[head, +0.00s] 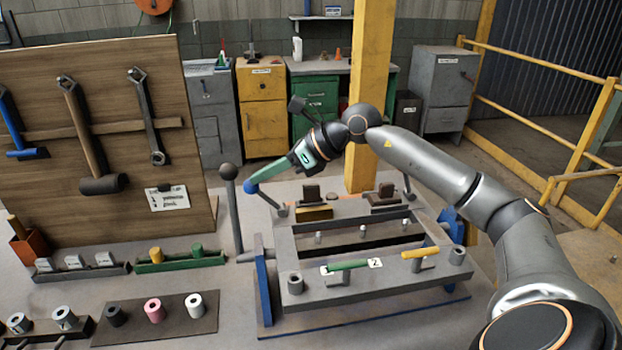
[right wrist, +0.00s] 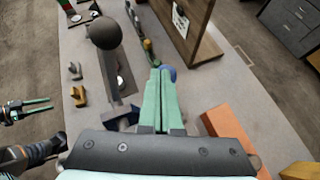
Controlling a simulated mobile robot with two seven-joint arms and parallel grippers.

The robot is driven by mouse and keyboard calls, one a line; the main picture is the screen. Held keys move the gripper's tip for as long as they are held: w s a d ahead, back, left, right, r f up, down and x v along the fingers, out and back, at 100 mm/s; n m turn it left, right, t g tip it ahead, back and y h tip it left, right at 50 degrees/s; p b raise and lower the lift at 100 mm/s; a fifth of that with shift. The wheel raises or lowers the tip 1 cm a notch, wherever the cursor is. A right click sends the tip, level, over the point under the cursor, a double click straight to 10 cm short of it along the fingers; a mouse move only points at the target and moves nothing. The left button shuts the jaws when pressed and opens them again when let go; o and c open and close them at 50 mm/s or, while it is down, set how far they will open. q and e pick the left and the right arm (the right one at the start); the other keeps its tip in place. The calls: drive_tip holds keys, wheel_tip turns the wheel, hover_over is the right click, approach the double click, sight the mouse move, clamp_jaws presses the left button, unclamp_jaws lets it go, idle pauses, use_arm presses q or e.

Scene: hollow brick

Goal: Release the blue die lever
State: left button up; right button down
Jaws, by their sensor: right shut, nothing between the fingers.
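My right gripper (head: 252,186) is above the left rear of the mould frame (head: 350,285), its green fingers together and empty. In the right wrist view the shut fingers (right wrist: 163,85) have a blue rounded piece (right wrist: 168,73) at their tips; I cannot tell whether it belongs to the fingers or to a lever. A grey lever with a dark ball knob (head: 228,172) stands left of the gripper, apart from it; the knob also shows in the right wrist view (right wrist: 105,32). The frame has blue side plates (head: 263,290). A green-fingered gripper, apparently my left one (right wrist: 27,108), shows at the wrist view's left edge.
A wooden tool board (head: 110,135) with hammers and wrenches stands at the left. Trays of small parts, including a dark mat (head: 175,325) with several rings, lie on the bench. A yellow post (head: 370,70) rises behind the frame.

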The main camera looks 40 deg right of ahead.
drive_tip(key=shift+w+a+f, duration=0.1)
drive_tip(key=shift+w+a, duration=0.05)
drive_tip(key=shift+a, duration=0.2)
drive_tip(key=shift+a+f, duration=0.15)
idle(0.3)
drive_tip(key=s+r, duration=0.2)
drive_tip(key=r, duration=0.4)
drive_tip(key=s+r+p, duration=0.1)
drive_tip(key=s+r, duration=0.2)
drive_tip(key=r, duration=0.3)
drive_tip(key=shift+s+r, duration=0.15)
drive_tip(key=shift+s, duration=0.1)
